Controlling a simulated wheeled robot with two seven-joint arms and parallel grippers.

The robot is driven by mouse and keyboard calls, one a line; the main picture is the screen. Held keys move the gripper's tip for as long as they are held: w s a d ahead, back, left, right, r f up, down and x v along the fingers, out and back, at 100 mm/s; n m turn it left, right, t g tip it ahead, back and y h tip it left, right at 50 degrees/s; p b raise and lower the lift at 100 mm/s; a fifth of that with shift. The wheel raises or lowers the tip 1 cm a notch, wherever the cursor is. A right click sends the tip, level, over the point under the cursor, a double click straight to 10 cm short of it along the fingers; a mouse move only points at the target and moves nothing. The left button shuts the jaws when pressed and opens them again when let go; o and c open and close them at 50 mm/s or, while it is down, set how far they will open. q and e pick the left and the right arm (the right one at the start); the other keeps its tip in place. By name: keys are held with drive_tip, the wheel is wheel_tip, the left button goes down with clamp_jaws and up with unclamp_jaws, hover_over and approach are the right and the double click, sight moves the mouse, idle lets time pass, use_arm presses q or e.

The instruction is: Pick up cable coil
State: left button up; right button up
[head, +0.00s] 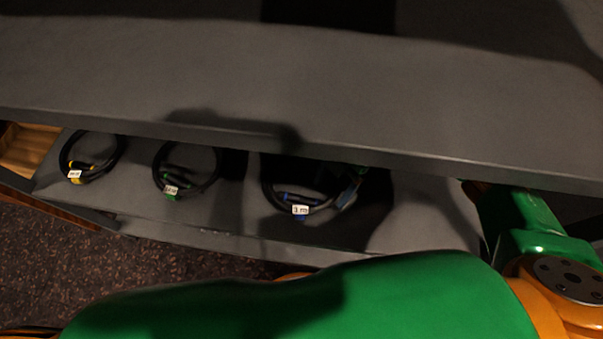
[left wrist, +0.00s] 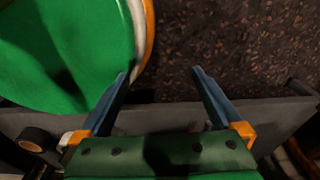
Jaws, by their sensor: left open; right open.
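Three black cable coils lie in a row on a grey shelf (head: 410,215) under the desk top in the head view. The left coil (head: 64,156) has a yellow tie, the middle coil (head: 156,172) a green tie, and the right coil (head: 269,188) a blue tie; each has a white label. My right gripper (head: 346,191) is open at the right side of the blue-tied coil, partly hidden by the desk edge; whether it touches the coil I cannot tell. My left gripper (left wrist: 159,74) is open and empty in the left wrist view.
The grey desk top (head: 300,90) overhangs the shelf and hides its back. A wooden surface (head: 28,145) shows at far left. Dark speckled floor (head: 150,250) lies in front. The shelf is bare between the coils.

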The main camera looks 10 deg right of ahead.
sight(327, 197)
drive_tip(key=x, duration=0.4)
drive_tip(key=shift+d+b, duration=0.1)
drive_tip(key=shift+b, duration=0.2)
clamp_jaws()
drive_tip(key=shift+w, duration=0.1)
idle(0.9)
